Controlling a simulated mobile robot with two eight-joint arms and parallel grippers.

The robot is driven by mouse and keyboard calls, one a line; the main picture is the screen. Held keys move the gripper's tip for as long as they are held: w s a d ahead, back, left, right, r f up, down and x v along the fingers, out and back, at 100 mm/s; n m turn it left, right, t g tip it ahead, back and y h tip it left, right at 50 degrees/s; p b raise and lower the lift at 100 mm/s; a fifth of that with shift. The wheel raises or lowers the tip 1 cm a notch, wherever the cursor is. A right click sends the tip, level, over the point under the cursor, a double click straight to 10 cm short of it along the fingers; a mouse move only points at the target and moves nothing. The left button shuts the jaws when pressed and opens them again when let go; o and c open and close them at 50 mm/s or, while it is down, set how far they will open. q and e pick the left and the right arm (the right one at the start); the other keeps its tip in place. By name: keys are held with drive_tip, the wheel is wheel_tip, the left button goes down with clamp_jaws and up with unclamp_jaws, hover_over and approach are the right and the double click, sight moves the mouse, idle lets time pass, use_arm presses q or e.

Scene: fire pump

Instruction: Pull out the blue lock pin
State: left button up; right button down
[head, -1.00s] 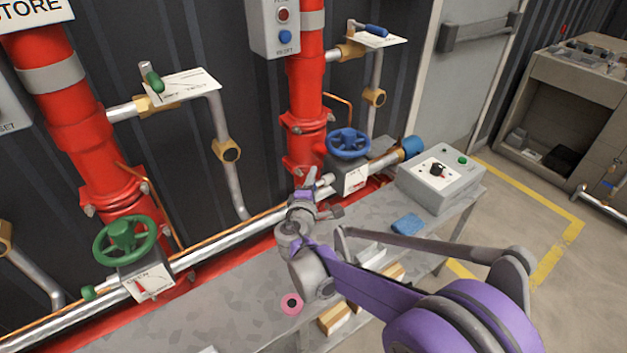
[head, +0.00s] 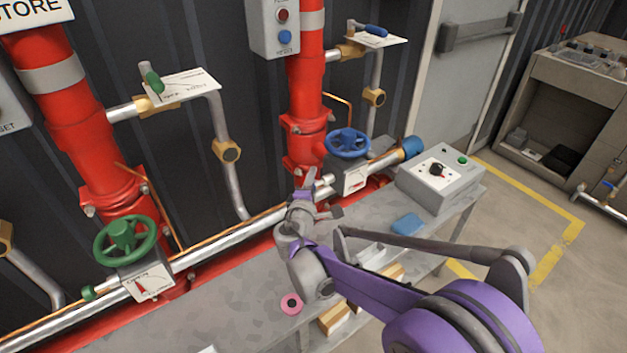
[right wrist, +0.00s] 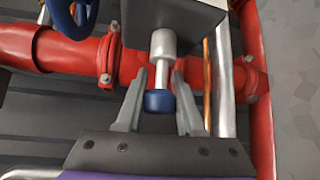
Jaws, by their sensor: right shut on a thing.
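The blue lock pin (right wrist: 158,101) shows in the right wrist view as a dark blue knob on a pale shaft. The shaft runs up to a grey-white collar (right wrist: 163,43) under the grey box of the blue valve. My right gripper (right wrist: 159,103) has one finger on each side of the knob and is shut on it. In the head view my right gripper (head: 314,186) is at the left of the box below the blue handwheel (head: 348,143); the pin cannot be made out there. My left gripper is not in view.
Pipes and red risers (head: 306,90) stand close behind the gripper. A grey bench (head: 245,290) below carries a pink ring (head: 291,303), a blue block (head: 407,224) and a control box (head: 440,178). A green handwheel (head: 124,238) is at left.

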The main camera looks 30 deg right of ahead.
drive_tip(key=a, duration=0.3)
drive_tip(key=shift+s+a, duration=0.1)
drive_tip(key=c, duration=1)
unclamp_jaws()
drive_tip(key=o, duration=0.5)
drive_tip(key=shift+a, duration=0.15)
drive_tip(key=p+v, duration=0.2)
drive_tip(key=v, duration=0.8)
drive_tip(key=shift+s+a, duration=0.15)
drive_tip(key=shift+s, duration=0.2)
